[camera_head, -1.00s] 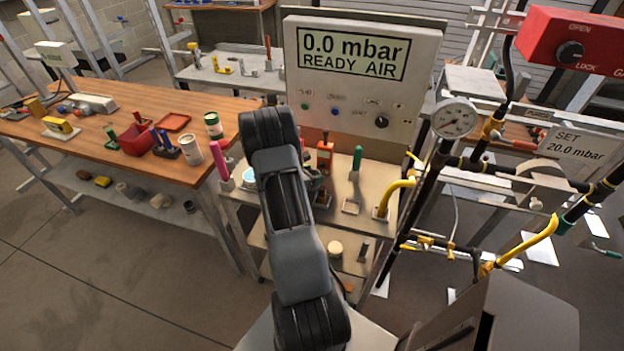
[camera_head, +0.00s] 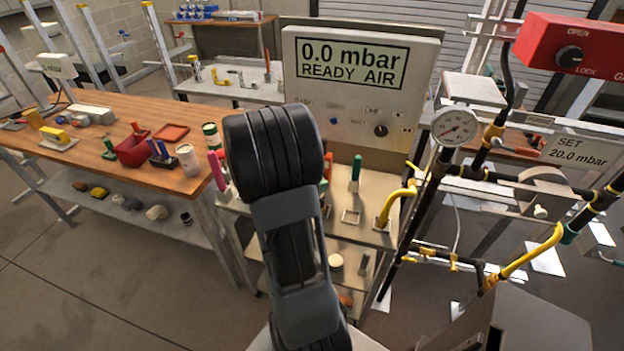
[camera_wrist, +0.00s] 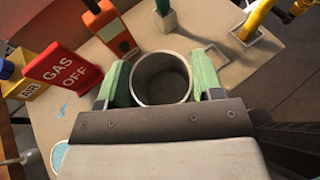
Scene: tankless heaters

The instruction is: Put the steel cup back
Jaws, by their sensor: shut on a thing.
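The steel cup (camera_wrist: 161,79) is a grey open-topped cylinder in the wrist view. I look down into its empty inside. My gripper (camera_wrist: 163,84) has green fingers on both sides of the cup and is shut on it. Below the cup is the pale top of a small cart; I cannot tell whether the cup touches it. In the head view my own arm hides the gripper and the cup.
On the cart top (camera_head: 369,236) stand an orange device (camera_wrist: 111,30), a red GAS OFF sign (camera_wrist: 62,75), a yellow AIR block (camera_wrist: 25,90), a green-handled tool (camera_head: 356,170) and a yellow pipe (camera_head: 396,204). A wooden bench (camera_head: 110,113) stands at left.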

